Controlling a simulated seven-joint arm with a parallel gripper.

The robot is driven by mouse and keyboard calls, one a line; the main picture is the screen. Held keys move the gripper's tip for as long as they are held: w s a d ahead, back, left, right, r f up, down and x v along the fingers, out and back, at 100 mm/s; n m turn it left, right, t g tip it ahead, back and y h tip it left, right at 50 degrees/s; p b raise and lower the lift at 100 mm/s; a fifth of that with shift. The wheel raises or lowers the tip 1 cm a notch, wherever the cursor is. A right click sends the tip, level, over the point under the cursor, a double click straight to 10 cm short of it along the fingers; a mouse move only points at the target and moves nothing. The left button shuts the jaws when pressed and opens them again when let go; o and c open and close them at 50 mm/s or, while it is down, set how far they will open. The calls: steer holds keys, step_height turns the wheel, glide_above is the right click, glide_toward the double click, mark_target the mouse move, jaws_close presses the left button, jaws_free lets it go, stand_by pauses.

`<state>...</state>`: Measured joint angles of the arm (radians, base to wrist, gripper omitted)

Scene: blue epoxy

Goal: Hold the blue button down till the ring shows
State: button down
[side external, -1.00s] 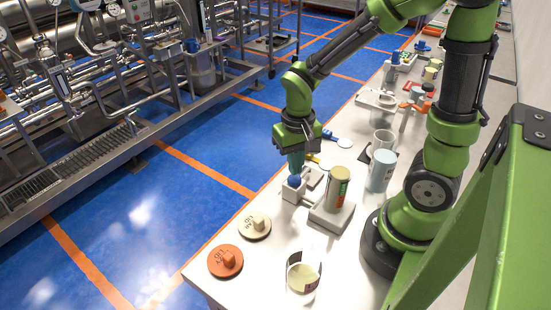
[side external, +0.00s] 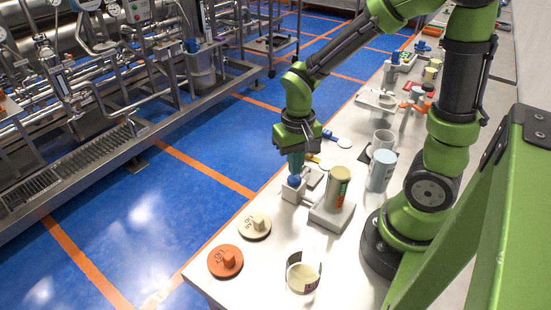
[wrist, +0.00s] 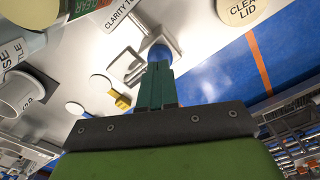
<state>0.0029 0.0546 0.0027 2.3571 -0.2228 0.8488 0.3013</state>
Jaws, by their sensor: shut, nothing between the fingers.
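The blue button (side external: 294,181) is a rounded blue cap on a small pale block near the table's left edge. My gripper (side external: 296,171) points down over it with its green fingers together and empty. In the wrist view the closed fingertips (wrist: 158,68) meet the lower side of the blue button (wrist: 160,52) and appear to touch it, hiding part of it. How far the button is pressed cannot be told. I see no distinct ring around it in either view.
A labelled can (side external: 338,188) stands on a pale block just right of the button. A cream lid (side external: 255,224) and an orange lid (side external: 226,261) lie nearer the camera. An open cup (side external: 302,276) and a light-blue cylinder (side external: 381,170) also stand on the table.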

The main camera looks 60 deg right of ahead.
steer(key=shift+f, duration=0.3)
steer(key=shift+f, duration=0.9)
stand_by(2.5)
step_height(320, 180, up, 8)
steer(key=shift+r, duration=0.15)
stand_by(0.8)
steer(key=s+a+r+n+t+y, duration=0.1)
steer(key=r+t, duration=0.2)
steer(key=r, duration=0.2)
steer(key=s+a+r+n+t+y, duration=0.1)
steer(key=s+a+r+t, duration=0.1)
steer(key=r+t, duration=0.2)
steer(key=shift+s+a+r, duration=0.15)
steer(key=shift+s+r, duration=0.15)
steer(key=shift+r, duration=0.4)
